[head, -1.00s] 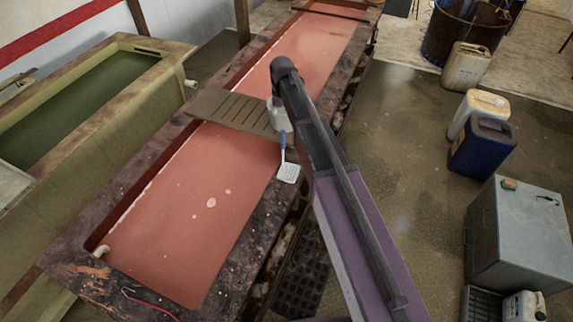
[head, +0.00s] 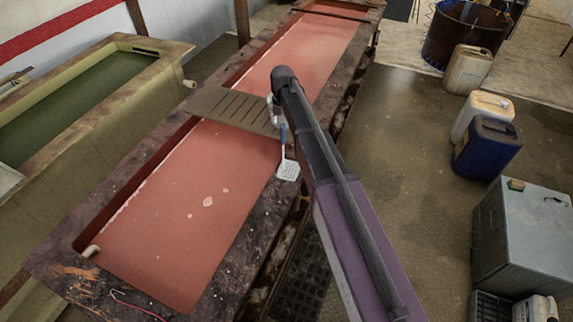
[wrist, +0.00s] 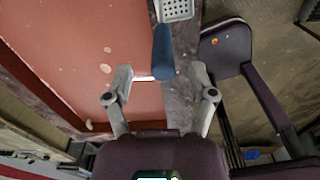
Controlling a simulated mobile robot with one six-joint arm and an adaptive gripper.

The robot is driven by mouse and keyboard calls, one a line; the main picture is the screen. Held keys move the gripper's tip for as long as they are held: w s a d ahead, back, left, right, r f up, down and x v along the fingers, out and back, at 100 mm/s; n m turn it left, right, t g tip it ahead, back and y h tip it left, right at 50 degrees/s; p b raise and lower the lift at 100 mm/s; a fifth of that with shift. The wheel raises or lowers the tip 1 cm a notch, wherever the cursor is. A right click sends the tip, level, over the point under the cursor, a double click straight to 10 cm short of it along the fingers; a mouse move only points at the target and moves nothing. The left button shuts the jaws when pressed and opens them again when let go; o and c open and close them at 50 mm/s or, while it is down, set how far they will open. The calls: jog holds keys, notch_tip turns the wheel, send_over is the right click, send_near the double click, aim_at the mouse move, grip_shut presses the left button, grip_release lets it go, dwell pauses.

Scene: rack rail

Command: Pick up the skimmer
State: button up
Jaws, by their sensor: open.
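The skimmer has a blue handle and a pale perforated head (head: 288,170). In the head view it lies at the right rim of the red vat, with its handle (head: 283,134) pointing away toward the slatted board. In the wrist view its head (wrist: 176,9) is at the top edge, partly cut off, and the blue handle (wrist: 163,50) points down toward my gripper. My gripper (wrist: 162,72) is open, with the handle's end between its fingertips and a gap on either side. In the head view my arm hides most of the gripper.
The long vat (head: 207,230) holds red liquid, and a slatted board (head: 228,108) bridges it close to my gripper. A green vat (head: 75,95) stands left. Jerrycans (head: 487,148) and a grey cabinet (head: 528,235) stand right, with open wet floor between.

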aim_at(283, 135)
jog(key=shift+f, duration=0.5)
jog(key=shift+b, duration=0.3)
jog(key=shift+s+f+b, duration=0.1)
jog(key=shift+f+b, duration=2.45)
jog(key=shift+f, duration=0.05)
grip_shut()
